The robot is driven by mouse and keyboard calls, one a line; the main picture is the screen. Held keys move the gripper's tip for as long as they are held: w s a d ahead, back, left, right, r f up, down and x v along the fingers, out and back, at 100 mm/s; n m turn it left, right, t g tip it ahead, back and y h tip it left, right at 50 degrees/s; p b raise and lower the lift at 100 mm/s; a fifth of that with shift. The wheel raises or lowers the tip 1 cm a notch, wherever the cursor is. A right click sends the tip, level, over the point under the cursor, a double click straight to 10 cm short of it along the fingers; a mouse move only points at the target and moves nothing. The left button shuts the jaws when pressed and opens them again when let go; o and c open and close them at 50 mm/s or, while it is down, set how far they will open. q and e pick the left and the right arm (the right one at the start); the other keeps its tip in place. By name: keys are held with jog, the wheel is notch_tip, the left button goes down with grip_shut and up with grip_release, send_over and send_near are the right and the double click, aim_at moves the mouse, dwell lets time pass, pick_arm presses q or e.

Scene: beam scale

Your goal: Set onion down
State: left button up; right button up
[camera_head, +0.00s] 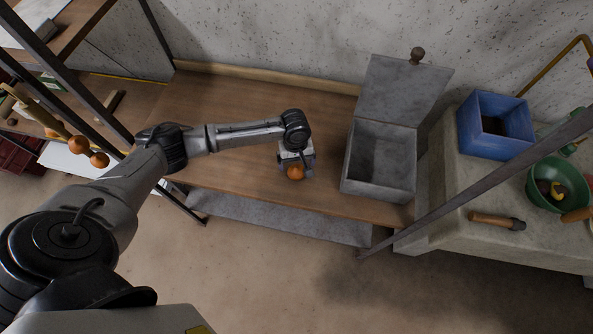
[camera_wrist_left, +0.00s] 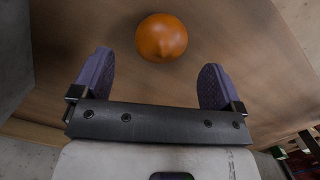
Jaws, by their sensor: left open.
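An orange-brown onion (camera_head: 295,173) rests on the wooden table (camera_head: 240,95), near its front edge and left of the grey box. In the left wrist view the onion (camera_wrist_left: 162,38) sits on the wood just beyond the fingertips, roughly midway between them. My left gripper (camera_head: 296,162) is over the table beside the onion. In the wrist view its two purple-padded fingers (camera_wrist_left: 156,75) are spread wide with nothing between them. My right gripper does not show in either view.
A grey box (camera_head: 355,180) with its lid (camera_head: 400,90) raised stands right of the onion. Further right, a stone counter holds a blue bin (camera_head: 490,140), a green bowl (camera_head: 535,190) and a wooden-handled tool (camera_head: 490,219). The table's left and back areas are clear.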

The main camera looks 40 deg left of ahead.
aim_at(296, 166)
pick_arm(q)
jog(key=shift+s+d+f, duration=0.15)
jog(key=shift+f, duration=1.2)
jog(key=shift+s+d+f, duration=0.1)
jog(key=shift+f, duration=1.2)
jog(key=c, duration=1.1)
jog(key=shift+o, duration=0.2)
jog(key=shift+r, duration=0.1)
